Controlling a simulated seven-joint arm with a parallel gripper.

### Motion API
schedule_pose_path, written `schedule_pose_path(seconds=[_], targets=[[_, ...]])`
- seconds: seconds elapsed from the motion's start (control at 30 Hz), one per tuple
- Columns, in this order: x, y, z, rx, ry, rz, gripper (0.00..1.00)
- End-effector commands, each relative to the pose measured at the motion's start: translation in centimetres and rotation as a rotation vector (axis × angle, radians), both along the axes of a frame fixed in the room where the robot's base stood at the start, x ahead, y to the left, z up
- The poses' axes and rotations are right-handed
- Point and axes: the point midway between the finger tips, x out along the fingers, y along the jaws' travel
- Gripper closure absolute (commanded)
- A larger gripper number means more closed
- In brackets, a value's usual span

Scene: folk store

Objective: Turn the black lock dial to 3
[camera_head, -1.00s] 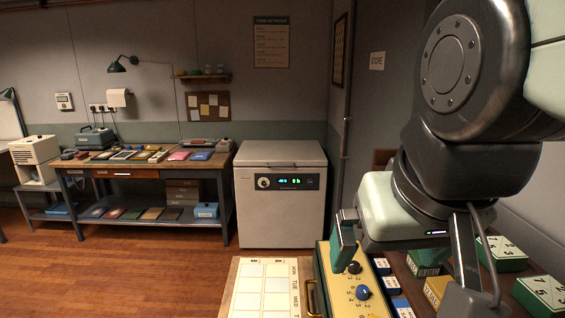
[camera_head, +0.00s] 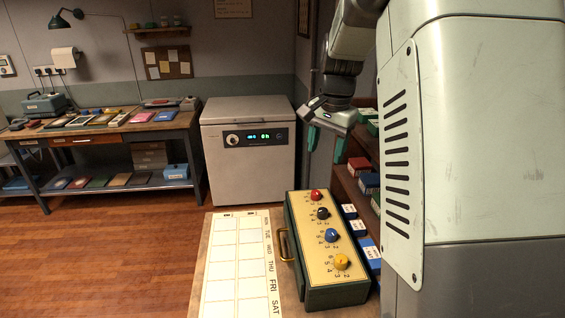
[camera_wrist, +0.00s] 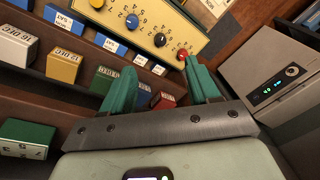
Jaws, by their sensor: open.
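The black lock dial (camera_head: 322,213) is a knob on the cream top of a dark green box (camera_head: 310,240). It sits between a red dial (camera_head: 316,195) and a blue dial (camera_head: 331,236), and a yellow dial (camera_head: 342,262) is nearest. The black dial also shows in the wrist view (camera_wrist: 160,40), beyond my fingertips. Small numbers ring it, but its setting is too small to read. My gripper (camera_head: 326,145) is open and empty, with green fingers. It is raised beyond the red end of the box, apart from all the dials.
A paper weekday chart (camera_head: 238,262) lies left of the box, whose brass handle (camera_head: 284,246) faces it. Shelves to the right hold coloured number blocks (camera_wrist: 64,66). A white chest with a lit panel (camera_head: 250,150) stands behind. Wooden floor is clear at left.

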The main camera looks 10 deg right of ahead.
Motion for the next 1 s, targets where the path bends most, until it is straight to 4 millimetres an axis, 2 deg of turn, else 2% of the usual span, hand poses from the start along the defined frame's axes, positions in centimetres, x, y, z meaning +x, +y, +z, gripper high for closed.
schedule_pose_path(seconds=[0.03, 0.1, 0.2, 0.3, 0.63, 1.0], targets=[[1.7, -0.8, -2.7, 0.007, 0.031, -0.048, 0.4], [3.6, -1.6, -5.5, 0.014, 0.06, -0.109, 0.4], [5.5, -2.7, -9.2, 0.02, 0.093, -0.183, 0.4], [6.5, -3.4, -11.9, 0.024, 0.116, -0.234, 0.4], [7.2, -3.8, -15.9, 0.026, 0.133, -0.269, 0.4], [7.4, -3.6, -22.6, 0.026, 0.132, -0.267, 0.4]])
